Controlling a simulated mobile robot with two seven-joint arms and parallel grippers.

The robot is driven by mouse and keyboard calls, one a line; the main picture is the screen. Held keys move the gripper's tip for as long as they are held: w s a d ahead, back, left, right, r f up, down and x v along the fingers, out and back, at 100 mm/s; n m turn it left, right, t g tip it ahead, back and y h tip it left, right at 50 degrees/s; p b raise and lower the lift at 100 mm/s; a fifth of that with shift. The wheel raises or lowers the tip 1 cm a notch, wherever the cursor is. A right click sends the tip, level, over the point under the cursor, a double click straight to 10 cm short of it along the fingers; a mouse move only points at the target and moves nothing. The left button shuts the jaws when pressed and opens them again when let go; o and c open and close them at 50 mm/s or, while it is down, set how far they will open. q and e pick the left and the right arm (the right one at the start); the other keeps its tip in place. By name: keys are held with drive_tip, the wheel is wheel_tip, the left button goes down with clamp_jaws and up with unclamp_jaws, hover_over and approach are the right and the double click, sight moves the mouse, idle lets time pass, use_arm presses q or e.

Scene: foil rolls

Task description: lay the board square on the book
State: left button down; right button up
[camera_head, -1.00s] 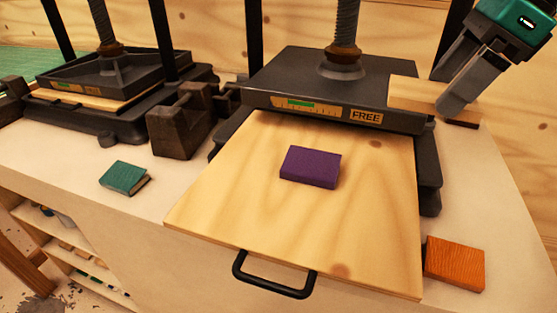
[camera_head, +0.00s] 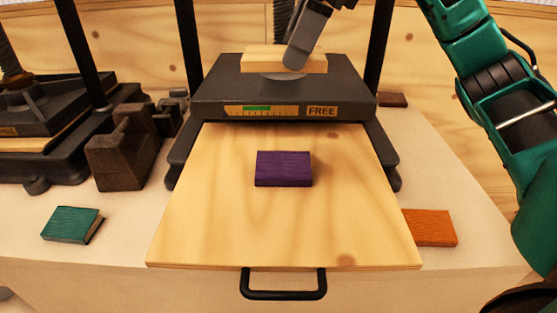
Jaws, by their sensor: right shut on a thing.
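The purple book (camera_head: 284,168) lies flat near the middle of the pulled-out wooden press tray (camera_head: 210,220). My right gripper (camera_head: 298,60) is shut on the pale wooden board (camera_head: 262,61). The board is in front of the press screw and appears above the dark press plate (camera_head: 225,95), behind the book in the picture. I cannot tell how high it hangs above the plate. The gripper fingers cover part of the board. My left gripper is not in view.
A black handle (camera_head: 283,293) sticks out at the tray's front. A teal book (camera_head: 71,225) lies left, an orange book (camera_head: 431,228) right, and a dark red block (camera_head: 392,99) behind. Dark iron blocks (camera_head: 120,160) and a second press (camera_head: 40,120) stand left.

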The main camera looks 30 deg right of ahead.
drive_tip(key=b, duration=0.1)
hover_over(286, 167)
drive_tip(key=d, duration=0.1)
wheel_tip(286, 167, down, 5)
drive_tip(key=f, duration=0.3)
drive_tip(key=f+b, duration=0.1)
drive_tip(key=f, duration=0.2)
drive_tip(key=f+b, duration=0.1)
drive_tip(key=f, duration=0.3)
drive_tip(key=shift+s+d, duration=0.1)
drive_tip(key=shift+s, duration=0.3)
wheel_tip(286, 167, down, 3)
drive_tip(key=shift+f+b, duration=0.15)
drive_tip(key=shift+b, duration=0.25)
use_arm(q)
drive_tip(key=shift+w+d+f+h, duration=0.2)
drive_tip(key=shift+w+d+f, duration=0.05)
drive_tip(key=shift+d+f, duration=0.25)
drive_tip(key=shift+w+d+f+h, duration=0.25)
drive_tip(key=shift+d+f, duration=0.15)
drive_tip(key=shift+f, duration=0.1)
use_arm(e)
drive_tip(key=shift+f, duration=0.15)
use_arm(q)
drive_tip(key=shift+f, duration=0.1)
use_arm(e)
drive_tip(key=o, duration=0.9)
